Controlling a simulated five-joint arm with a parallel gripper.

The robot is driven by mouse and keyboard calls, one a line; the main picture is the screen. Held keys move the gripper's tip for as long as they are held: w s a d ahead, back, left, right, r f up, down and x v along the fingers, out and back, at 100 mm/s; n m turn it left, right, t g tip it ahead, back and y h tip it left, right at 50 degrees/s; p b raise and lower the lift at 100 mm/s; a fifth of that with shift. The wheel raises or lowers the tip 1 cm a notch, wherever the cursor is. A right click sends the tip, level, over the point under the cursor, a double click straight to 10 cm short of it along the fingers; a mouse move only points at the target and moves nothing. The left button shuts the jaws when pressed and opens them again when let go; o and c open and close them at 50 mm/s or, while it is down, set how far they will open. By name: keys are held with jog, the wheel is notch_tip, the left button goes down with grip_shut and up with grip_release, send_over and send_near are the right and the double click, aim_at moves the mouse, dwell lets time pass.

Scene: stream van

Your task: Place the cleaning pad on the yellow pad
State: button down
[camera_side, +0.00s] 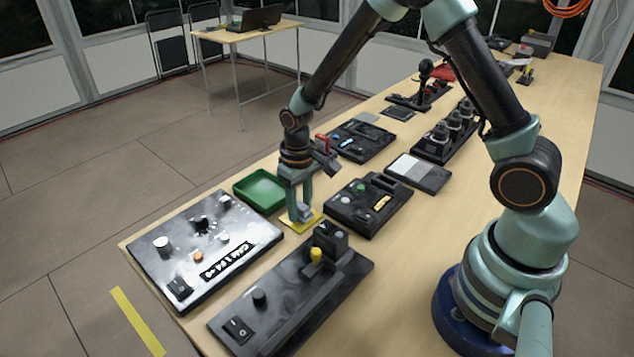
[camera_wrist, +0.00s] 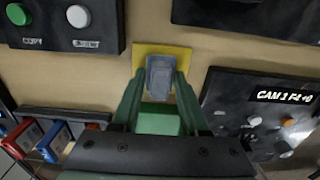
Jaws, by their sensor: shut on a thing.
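The cleaning pad (camera_wrist: 160,77) is a small grey-blue block held between the fingers of my gripper (camera_wrist: 160,90). In the side view, my gripper (camera_side: 301,214) points down with the grey cleaning pad (camera_side: 305,211) at its fingertips. The yellow pad (camera_side: 288,222) lies flat on the table directly under the gripper. In the wrist view the yellow pad (camera_wrist: 181,51) shows around the cleaning pad. The cleaning pad is at or just above the yellow pad; I cannot tell whether they touch. The fingers hide part of both.
A green tray (camera_side: 262,190) stands left of my gripper. Black control boxes (camera_side: 368,204) lie to the right and behind. The table's left edge is close to the white-topped panel.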

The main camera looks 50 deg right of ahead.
jog(key=shift+c, duration=2.1)
grip_release()
jog(key=shift+f, duration=0.1)
notch_tip(320, 180, up, 12)
notch_tip(320, 180, up, 8)
jog(key=t, duration=0.2)
send_over(300, 205)
jog(key=s+d, duration=0.1)
jog(key=s, duration=0.4)
jog(key=s+d+r+t, duration=0.1)
jog(key=s+r+t, duration=0.2)
jog(key=s, duration=0.4)
jog(key=shift+d+r+t, duration=0.3)
jog(key=shift+r, duration=0.3)
